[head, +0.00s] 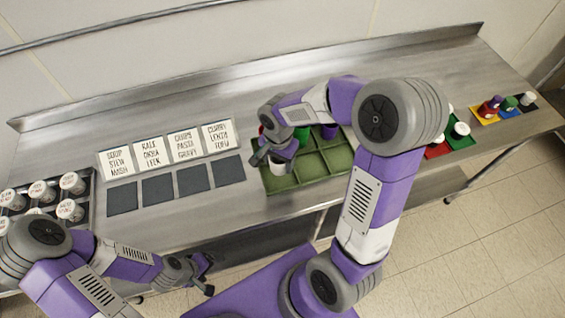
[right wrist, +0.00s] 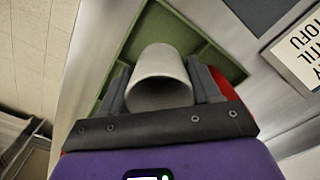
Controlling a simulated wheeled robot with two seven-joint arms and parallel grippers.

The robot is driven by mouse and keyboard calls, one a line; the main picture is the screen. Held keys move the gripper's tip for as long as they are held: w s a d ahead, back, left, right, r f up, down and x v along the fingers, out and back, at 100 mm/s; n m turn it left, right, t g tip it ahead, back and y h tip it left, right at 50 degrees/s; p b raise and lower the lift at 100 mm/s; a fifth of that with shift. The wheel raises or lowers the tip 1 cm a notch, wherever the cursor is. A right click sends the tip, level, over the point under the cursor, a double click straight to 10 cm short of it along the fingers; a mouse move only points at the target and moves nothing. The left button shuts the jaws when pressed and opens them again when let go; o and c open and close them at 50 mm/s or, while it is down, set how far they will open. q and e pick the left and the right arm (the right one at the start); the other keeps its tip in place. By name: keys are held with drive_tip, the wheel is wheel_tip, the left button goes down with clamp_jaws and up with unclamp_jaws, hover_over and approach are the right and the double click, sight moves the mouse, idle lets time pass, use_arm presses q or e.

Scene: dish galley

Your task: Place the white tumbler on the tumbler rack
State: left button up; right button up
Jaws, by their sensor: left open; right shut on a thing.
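The white tumbler (head: 280,167) is between the fingers of my right gripper (head: 269,155), which is shut on it. It also shows in the right wrist view (right wrist: 160,66), with its open mouth towards the camera. It is at the front left compartment of the green compartmented rack (head: 312,164); I cannot tell whether it touches the bottom. Red, green (head: 301,134) and purple (head: 330,131) tumblers are in the rack's back row, partly hidden by my right arm. My left gripper (head: 203,273) is open and empty, in front of the counter.
Dark square mats (head: 158,189) with word cards (head: 153,151) behind them lie left of the rack. A dark tray of labelled white jars (head: 72,183) is at far left. Coloured mats (head: 485,119) with cups lie at right. Bare steel counter shows behind the cards.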

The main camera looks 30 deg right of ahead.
sight(279, 169)
wheel_tip(279, 169, down, 5)
drive_tip(key=shift+r+b, duration=0.1)
drive_tip(key=shift+b, duration=0.25)
drive_tip(key=shift+w+f, duration=0.15)
drive_tip(key=shift+f, duration=0.05)
drive_tip(key=shift+f, duration=0.2)
drive_tip(key=o, duration=1)
drive_tip(key=shift+o, duration=0.2)
drive_tip(key=shift+r, duration=0.15)
